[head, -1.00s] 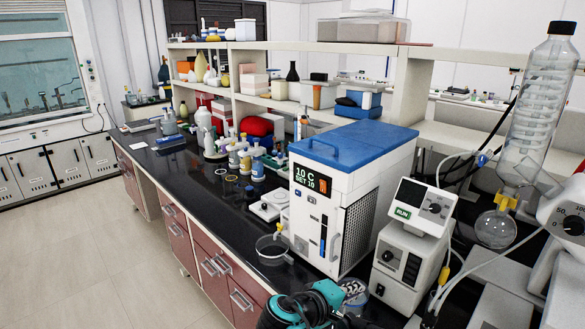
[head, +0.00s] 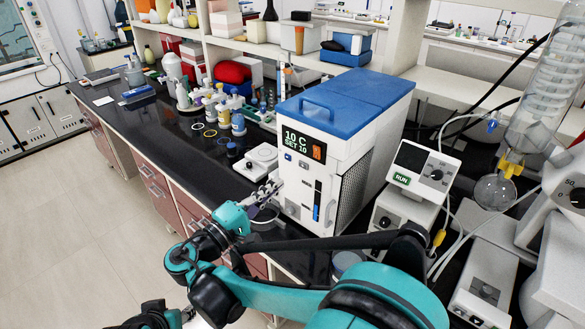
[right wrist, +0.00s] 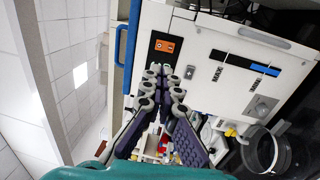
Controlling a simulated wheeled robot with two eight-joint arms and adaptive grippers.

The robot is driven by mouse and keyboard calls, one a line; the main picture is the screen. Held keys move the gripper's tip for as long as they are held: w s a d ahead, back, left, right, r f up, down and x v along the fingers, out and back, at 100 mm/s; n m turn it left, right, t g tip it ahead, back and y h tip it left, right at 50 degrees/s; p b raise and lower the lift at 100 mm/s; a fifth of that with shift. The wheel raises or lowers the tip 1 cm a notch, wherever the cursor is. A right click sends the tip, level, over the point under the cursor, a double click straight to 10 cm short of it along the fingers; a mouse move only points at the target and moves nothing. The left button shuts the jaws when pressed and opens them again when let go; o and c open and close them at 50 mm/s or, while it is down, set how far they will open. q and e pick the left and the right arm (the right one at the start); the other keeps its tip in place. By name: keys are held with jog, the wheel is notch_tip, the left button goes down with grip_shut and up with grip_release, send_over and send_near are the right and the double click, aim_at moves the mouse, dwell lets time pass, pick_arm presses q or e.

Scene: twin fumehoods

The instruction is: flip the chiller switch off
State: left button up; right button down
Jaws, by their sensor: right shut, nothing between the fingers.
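The chiller (head: 335,190) is a white box with a blue lid, standing on the black bench in the head view. Its dark display reads 10 C, SET 10. An orange switch (head: 318,152) sits beside the digits; it also shows in the right wrist view (right wrist: 165,46), and I cannot tell its position. My right gripper (head: 274,187) is shut and empty, left of the chiller's front in the head view. In the right wrist view its fingertips (right wrist: 166,72) appear just below the orange switch, with no contact visible.
Small bottles (head: 222,112) stand farther left. A white control unit (head: 418,172) with tubing is right of the chiller. The floor (head: 85,220) left of the bench is clear.

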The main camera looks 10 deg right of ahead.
aim_at(316, 149)
jog(key=b+x, duration=0.1)
jog(key=x, duration=1.2)
jog(key=shift+s+d+b, duration=0.1)
jog(key=shift+b, duration=0.25)
jog(key=shift+d, duration=0.15)
jog(key=shift+w+d+r, duration=0.2)
jog(key=shift+w+r, duration=0.05)
jog(key=shift+w, duration=0.05)
